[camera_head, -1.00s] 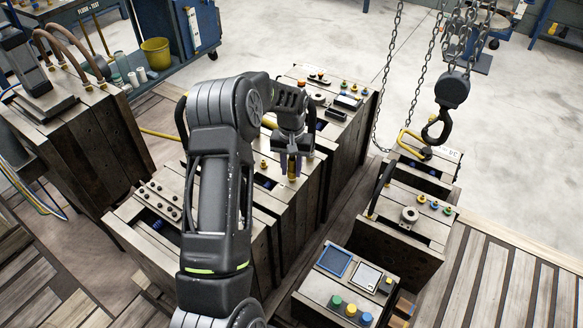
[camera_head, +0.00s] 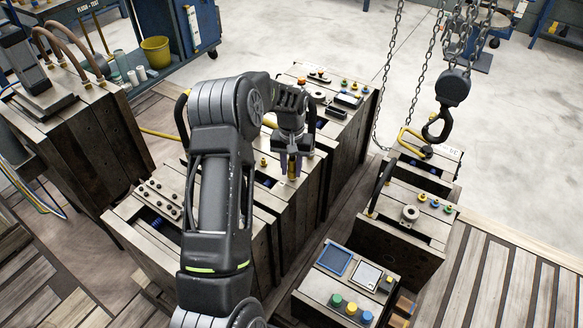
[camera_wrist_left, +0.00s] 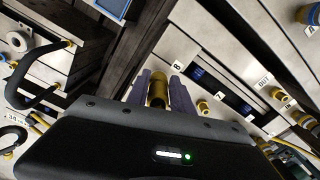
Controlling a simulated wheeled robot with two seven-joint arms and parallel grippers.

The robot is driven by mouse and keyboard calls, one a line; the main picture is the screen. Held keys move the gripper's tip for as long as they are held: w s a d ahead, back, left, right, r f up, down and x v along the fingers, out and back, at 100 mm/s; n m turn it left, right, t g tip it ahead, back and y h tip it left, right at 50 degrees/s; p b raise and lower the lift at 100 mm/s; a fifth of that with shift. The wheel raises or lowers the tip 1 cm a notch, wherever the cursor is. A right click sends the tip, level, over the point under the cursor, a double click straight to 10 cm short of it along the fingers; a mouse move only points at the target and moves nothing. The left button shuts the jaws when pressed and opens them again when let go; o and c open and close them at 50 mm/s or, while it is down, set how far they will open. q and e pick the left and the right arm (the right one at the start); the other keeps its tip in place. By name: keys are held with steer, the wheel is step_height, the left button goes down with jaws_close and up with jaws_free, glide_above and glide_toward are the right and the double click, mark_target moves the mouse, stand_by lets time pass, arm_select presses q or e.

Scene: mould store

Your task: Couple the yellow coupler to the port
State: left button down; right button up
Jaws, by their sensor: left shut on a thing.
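My left gripper (camera_head: 291,170) points down over the top of the middle mould block (camera_head: 305,166). In the left wrist view its two purple-grey fingers (camera_wrist_left: 160,94) are shut on the yellow coupler (camera_wrist_left: 157,90), a short brass-yellow cylinder with a dark round opening. The coupler also shows between the fingers in the head view (camera_head: 292,171). A brass port (camera_wrist_left: 203,106) stands on the block top by the label 7, to the right of the fingers. A label 8 (camera_wrist_left: 177,66) lies just beyond the fingertips. I cannot tell whether the coupler touches a port. My right gripper is out of view.
Other brass fittings (camera_wrist_left: 279,94) stand by the OUT label. A box with coloured knobs (camera_head: 350,310) is at the front right.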

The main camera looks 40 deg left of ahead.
arm_select(q)
steer(key=shift+f, duration=0.1)
stand_by(0.7)
steer(key=c, duration=1)
jaws_free()
steer(key=shift+c, duration=0.2)
step_height(320, 180, up, 8)
steer(key=shift+f, duration=0.1)
